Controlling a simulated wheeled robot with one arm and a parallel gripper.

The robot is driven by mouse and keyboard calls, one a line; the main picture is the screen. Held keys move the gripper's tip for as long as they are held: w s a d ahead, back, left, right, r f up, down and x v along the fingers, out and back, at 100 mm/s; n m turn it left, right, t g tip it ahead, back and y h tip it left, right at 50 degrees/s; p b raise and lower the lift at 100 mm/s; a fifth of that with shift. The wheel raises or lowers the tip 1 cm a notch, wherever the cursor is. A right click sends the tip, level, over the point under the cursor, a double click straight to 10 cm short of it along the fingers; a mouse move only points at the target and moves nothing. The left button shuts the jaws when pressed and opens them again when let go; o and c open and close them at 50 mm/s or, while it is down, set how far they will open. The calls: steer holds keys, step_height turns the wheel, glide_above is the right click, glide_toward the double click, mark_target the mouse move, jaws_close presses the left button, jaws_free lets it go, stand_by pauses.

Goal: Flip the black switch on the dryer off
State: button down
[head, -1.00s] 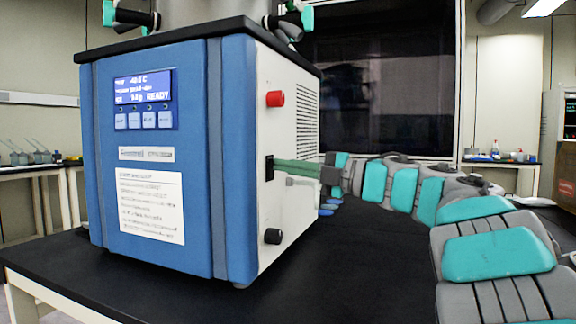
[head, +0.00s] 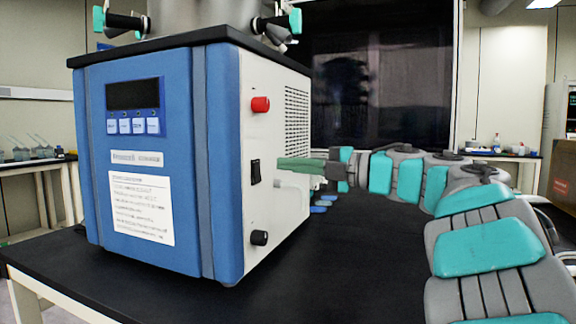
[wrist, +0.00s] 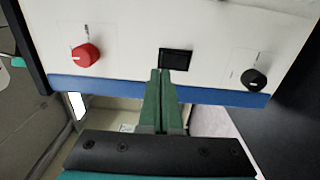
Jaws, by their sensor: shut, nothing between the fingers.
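The dryer (head: 215,200) is a blue and white box on the black table. Its black switch (head: 256,171) sits on the white side panel, between a red knob above and a black knob below. The switch also shows in the wrist view (wrist: 176,59). The dryer's display (head: 133,94) is dark. My gripper (head: 281,164) is shut and empty, its green fingers pointing at the side panel just right of the switch. In the wrist view the fingertips (wrist: 160,73) lie at the switch's lower left edge; I cannot tell whether they touch.
The red knob (head: 260,104) and the black knob (head: 259,238) stick out of the same panel. Blue-tipped fittings (head: 322,204) lie behind my gripper.

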steer(key=r+v, duration=0.1)
steer(key=v, duration=0.8)
steer(key=shift+d+r+b, duration=0.15)
steer(key=shift+d+b, duration=0.05)
steer(key=shift+b, duration=0.15)
